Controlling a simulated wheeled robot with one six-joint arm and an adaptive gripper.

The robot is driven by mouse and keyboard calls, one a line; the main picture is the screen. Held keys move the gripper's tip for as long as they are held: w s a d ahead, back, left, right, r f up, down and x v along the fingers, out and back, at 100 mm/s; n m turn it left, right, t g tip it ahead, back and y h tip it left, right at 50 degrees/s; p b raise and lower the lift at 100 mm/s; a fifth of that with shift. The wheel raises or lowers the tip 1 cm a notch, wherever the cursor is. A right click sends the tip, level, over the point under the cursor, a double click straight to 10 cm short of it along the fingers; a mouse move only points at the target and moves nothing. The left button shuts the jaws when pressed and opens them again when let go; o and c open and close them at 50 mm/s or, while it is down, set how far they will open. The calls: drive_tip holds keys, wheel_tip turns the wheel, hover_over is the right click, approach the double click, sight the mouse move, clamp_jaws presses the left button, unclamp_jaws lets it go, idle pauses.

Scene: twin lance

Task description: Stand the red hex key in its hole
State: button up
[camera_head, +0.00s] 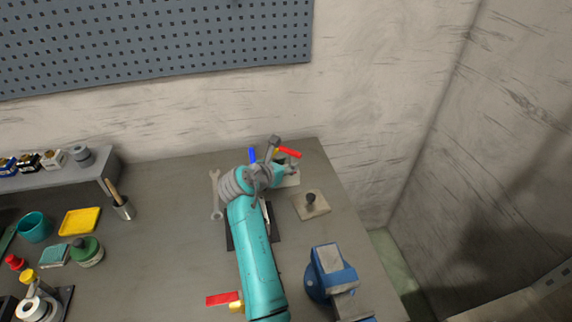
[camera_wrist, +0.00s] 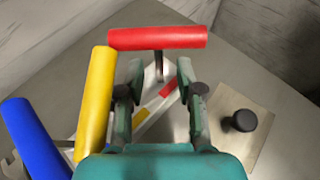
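The red hex key shows in the wrist view as a red handle (camera_wrist: 157,38) lying crosswise, with a short grey shaft going down from its middle. My gripper (camera_wrist: 159,70) is open, its two fingers apart on either side of that shaft. I see a gap on both sides, so no grip on it shows. A pale block (camera_wrist: 150,118) with yellow and red marks lies below the fingers. The hole itself is hidden. In the head view the red handle (camera_head: 289,152) is beside my wrist at the table's back edge.
A yellow handle (camera_wrist: 96,103) stands close left of my gripper, and a blue handle (camera_wrist: 35,140) farther left. A plate with a black knob (camera_head: 311,202) is to the right. A blue vise (camera_head: 331,270) stands nearer. A wrench (camera_head: 215,194) lies left of my arm.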

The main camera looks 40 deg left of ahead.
drive_tip(key=v, duration=1.2)
drive_tip(key=shift+d, duration=0.15)
idle(0.4)
